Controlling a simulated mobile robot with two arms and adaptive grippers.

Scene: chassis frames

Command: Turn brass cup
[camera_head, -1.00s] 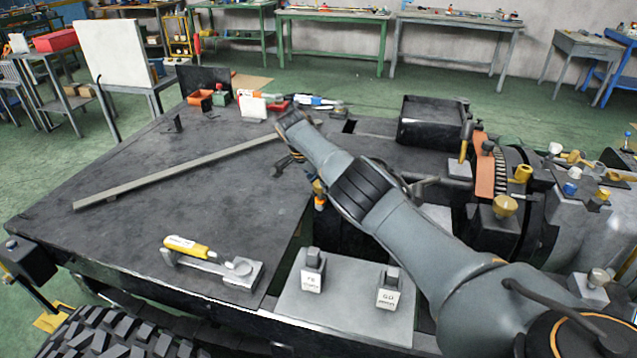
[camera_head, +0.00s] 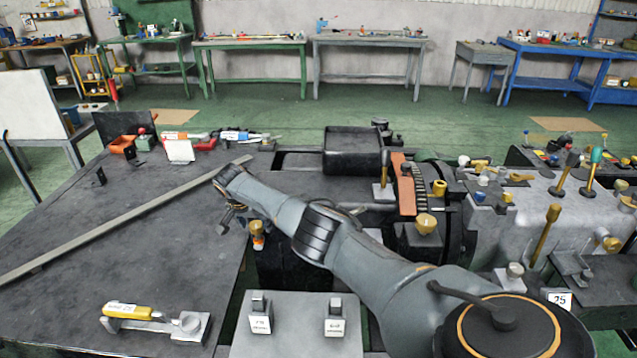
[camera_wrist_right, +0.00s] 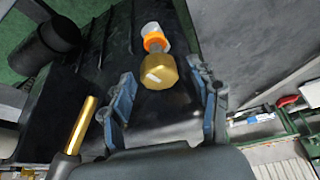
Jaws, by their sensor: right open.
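A brass cup (camera_wrist_right: 160,74) with an orange ring and a pale end behind it shows in the right wrist view, between and beyond the two blue-grey fingers. In the head view a brass cup with an orange ring (camera_head: 257,229) stands at the side of the dark block, just right of my right gripper (camera_head: 233,214). My right gripper (camera_wrist_right: 163,103) is open and empty, its fingers apart on either side of the cup in the picture. I cannot tell how much depth separates them. My left gripper is not in view.
A brass rod (camera_wrist_right: 80,126) stands left of the fingers in the wrist view. Another brass cup (camera_head: 427,223) and several levers sit on the machinery to the right. A yellow-handled tool (camera_head: 130,311) and a long bar (camera_head: 120,220) lie on the dark plate, which is otherwise mostly clear.

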